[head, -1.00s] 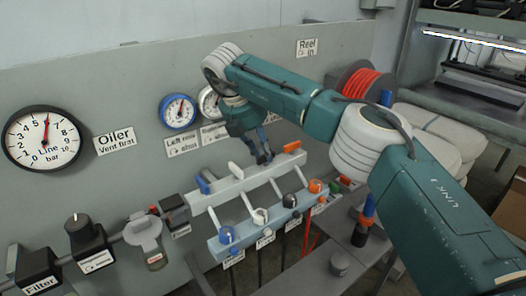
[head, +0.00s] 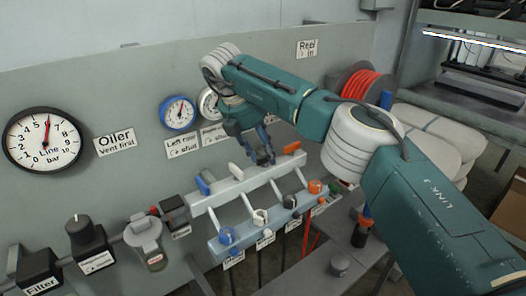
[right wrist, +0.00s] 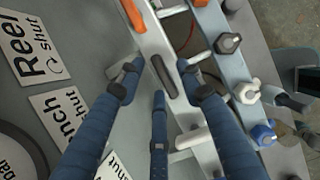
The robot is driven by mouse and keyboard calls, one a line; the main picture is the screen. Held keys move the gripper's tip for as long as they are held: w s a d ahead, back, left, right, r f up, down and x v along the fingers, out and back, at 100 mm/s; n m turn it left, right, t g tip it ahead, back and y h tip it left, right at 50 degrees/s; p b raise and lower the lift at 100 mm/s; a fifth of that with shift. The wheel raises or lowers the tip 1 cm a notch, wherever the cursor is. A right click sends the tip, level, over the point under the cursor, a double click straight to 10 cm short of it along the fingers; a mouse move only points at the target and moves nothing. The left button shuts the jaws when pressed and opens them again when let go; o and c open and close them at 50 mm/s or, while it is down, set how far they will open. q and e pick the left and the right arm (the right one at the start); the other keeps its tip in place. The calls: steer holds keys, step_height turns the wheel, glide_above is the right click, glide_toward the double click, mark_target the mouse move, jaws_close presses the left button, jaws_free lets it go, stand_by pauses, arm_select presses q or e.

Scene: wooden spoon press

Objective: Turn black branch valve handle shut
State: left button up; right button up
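The black branch valve handle (right wrist: 163,76) shows in the right wrist view as a short dark bar on the pale manifold rail. It lies roughly along the rail. My right gripper (right wrist: 161,72) is open, with its blue fingers on both sides of the handle and a third finger below it; gaps show between fingers and handle. In the head view my right gripper (head: 262,158) is low over the rail (head: 230,188), and its fingers mostly hide the black handle. My left gripper is not in view.
Near the black handle are an orange handle (head: 291,147), a white handle (head: 236,171) and a blue handle (head: 202,185). Coloured knobs line the lower rail (head: 248,234). Gauges, including the line gauge (head: 44,141), are on the panel behind. A red hose reel (head: 366,84) stands right.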

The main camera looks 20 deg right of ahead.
steer(key=v, duration=1.2)
steer(key=shift+d, duration=0.1)
